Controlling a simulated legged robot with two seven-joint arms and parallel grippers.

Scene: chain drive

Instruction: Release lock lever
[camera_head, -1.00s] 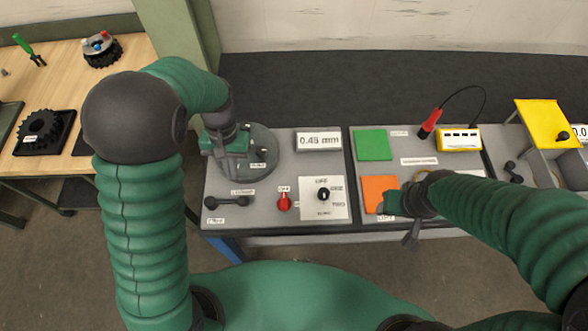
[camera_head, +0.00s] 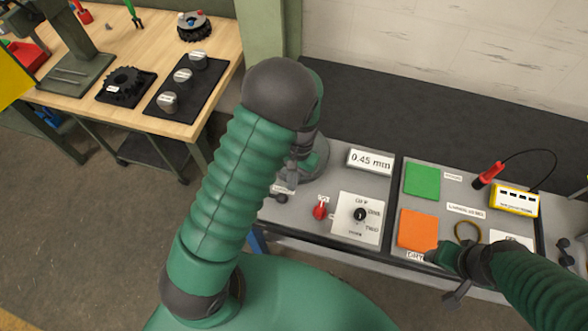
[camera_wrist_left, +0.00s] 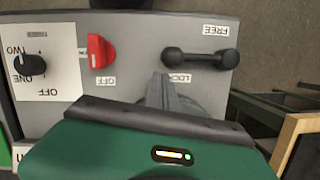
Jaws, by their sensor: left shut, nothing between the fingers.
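The lock lever (camera_wrist_left: 201,57) is a dark bar with a rounded knob at each end, lying flat on the grey panel in the left wrist view. A LOCK label (camera_wrist_left: 179,78) is below its left end and a FREE label (camera_wrist_left: 215,30) above its right end. My left gripper (camera_wrist_left: 158,80) is shut and empty, its tips close to the lever's left knob; I cannot tell whether they touch. In the head view the lever (camera_head: 281,198) is partly hidden by my left arm. My right gripper (camera_head: 445,272) is by the orange square, its jaws unclear.
A red switch (camera_wrist_left: 100,52) and a rotary selector (camera_wrist_left: 30,65) are left of the lever in the wrist view. The orange square (camera_head: 418,229), green square (camera_head: 422,181) and yellow meter (camera_head: 515,201) are on the bench. A wooden table (camera_head: 140,75) stands at the left.

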